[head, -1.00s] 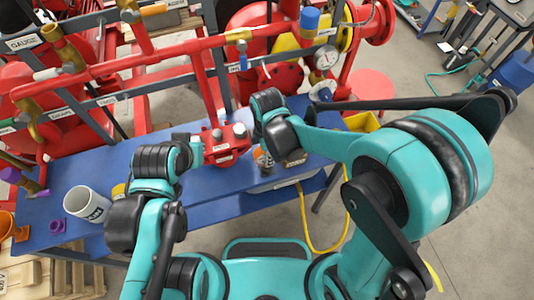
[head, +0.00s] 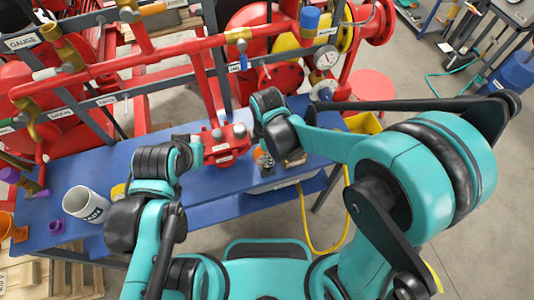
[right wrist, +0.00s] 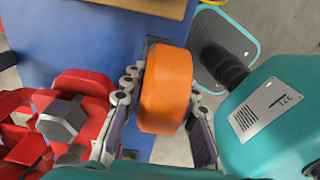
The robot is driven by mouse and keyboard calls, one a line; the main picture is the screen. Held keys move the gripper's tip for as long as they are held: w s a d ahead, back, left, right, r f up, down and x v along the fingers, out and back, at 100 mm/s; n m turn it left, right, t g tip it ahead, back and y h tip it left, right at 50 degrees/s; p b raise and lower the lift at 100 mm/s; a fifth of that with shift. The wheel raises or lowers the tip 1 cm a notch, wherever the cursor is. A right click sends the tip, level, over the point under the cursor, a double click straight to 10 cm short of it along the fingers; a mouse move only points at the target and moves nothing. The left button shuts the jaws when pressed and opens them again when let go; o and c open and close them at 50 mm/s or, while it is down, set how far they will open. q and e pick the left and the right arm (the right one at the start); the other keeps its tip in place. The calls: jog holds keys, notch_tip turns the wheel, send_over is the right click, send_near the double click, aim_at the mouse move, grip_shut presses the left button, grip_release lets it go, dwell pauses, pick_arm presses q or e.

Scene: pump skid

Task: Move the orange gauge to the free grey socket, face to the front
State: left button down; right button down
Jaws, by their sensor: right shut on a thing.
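The orange gauge (right wrist: 166,90) fills the space between the fingers of my right gripper (right wrist: 160,105) in the right wrist view. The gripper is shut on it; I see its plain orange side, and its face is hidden. In the head view a bit of orange (head: 258,154) shows below my right wrist. A red block with stubs (head: 226,146) stands just left of it on the blue bench. In the right wrist view a grey hexagonal fitting (right wrist: 62,120) sits on red parts; I cannot tell whether it is the free socket. My left gripper (head: 195,150) is beside the red block, its fingers unclear.
A wooden block (head: 295,160) lies right of the orange gauge on the blue bench (head: 200,195). A white cup (head: 86,203) and a purple part (head: 57,226) are at the left. Red pipes (head: 150,60) and a dial gauge (head: 326,59) rise behind.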

jog(key=shift+f+b, duration=1.5)
jog(key=shift+f, duration=0.15)
jog(key=c, duration=1.1)
grip_release()
notch_tip(320, 180, up, 12)
jog(key=shift+r, duration=0.1)
jog(key=shift+d+m, duration=0.4)
jog(key=s+d+m+t, duration=0.2)
jog(key=d+m+t, duration=0.1)
jog(key=d+m, duration=0.5)
jog(key=s+d+m+t+b, duration=0.1)
jog(key=s+d+m+t, duration=0.2)
jog(key=d+m, duration=0.6)
jog(key=m+t, duration=0.1)
jog(key=m, duration=0.2)
jog(key=shift+f+m, duration=0.2)
jog(key=shift+m, duration=0.2)
